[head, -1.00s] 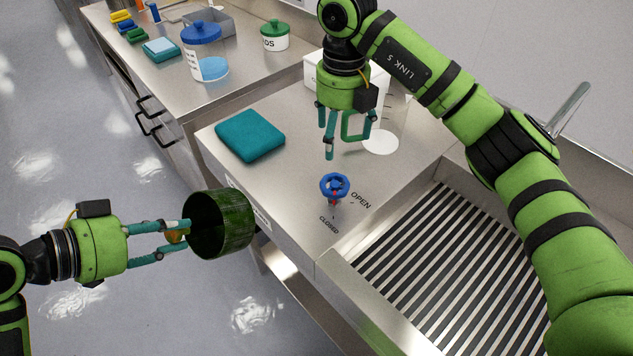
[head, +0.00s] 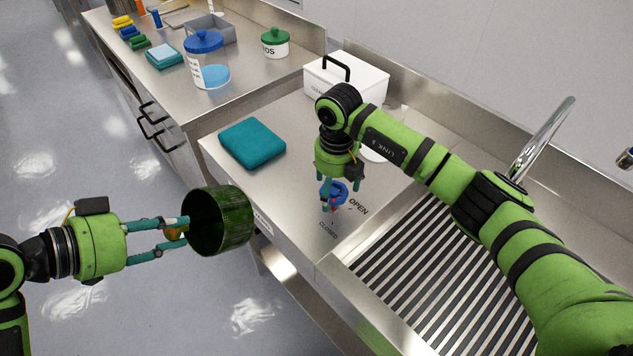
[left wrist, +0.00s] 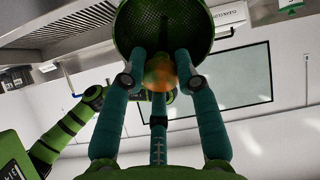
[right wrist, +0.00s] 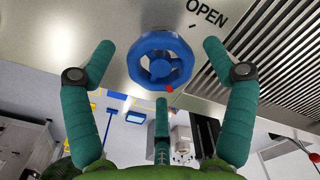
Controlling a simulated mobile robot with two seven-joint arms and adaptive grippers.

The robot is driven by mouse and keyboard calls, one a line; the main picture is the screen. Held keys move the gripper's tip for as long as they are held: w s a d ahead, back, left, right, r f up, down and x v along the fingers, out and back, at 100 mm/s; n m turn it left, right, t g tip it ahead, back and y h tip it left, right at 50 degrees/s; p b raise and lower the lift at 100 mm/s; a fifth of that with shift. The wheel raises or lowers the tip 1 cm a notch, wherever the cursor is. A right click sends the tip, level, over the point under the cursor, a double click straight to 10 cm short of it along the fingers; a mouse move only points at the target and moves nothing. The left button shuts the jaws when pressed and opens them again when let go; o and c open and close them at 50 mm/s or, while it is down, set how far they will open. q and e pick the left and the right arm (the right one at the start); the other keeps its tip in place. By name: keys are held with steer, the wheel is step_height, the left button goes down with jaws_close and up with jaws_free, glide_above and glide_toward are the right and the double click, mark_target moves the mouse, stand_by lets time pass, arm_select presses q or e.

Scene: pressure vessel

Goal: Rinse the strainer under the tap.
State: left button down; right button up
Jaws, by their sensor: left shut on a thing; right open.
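The strainer (head: 222,222) is a dark green mesh basket, held out over the floor left of the counter, its open mouth facing sideways. My left gripper (head: 180,238) is shut on its small orange-yellow grip (left wrist: 160,72); the mesh bowl (left wrist: 165,30) fills the top of the left wrist view. The tap's blue handwheel (head: 340,190) has a red mark, and OPEN and CLOSED are printed beside it. My right gripper (head: 332,200) is open at the handwheel; in the right wrist view the wheel (right wrist: 160,60) sits between its spread fingers. The chrome spout (head: 543,140) rises behind the sink.
The sink's slatted grate (head: 400,290) lies right of the handwheel, partly under my right arm. A teal folded cloth (head: 252,143) lies on the counter. A white box (head: 365,85) stands behind. A blue-lidded jar (head: 207,65) and a green-lidded tub (head: 275,43) are on the far bench.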

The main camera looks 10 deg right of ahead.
arm_select(q)
steer(key=shift+w, duration=0.1)
arm_select(e)
steer(key=shift+w+d+f, duration=0.1)
steer(key=shift+f, duration=0.05)
arm_select(q)
steer(key=shift+d, duration=0.1)
arm_select(e)
steer(key=shift+c, duration=0.8)
steer(key=c, duration=1)
steer(key=n+b, duration=0.2)
steer(key=b, duration=0.1)
steer(key=shift+f+b, duration=0.2)
steer(key=shift+b, duration=0.15)
steer(key=shift+r+n+b, duration=0.15)
steer(key=shift+n+b, duration=0.4)
steer(key=shift+n, duration=0.05)
arm_select(q)
step_height(320, 180, down, 5)
steer(key=shift+r, duration=0.2)
arm_select(e)
steer(key=shift+r, duration=0.15)
steer(key=o, duration=1.2)
steer(key=shift+c, duration=0.2)
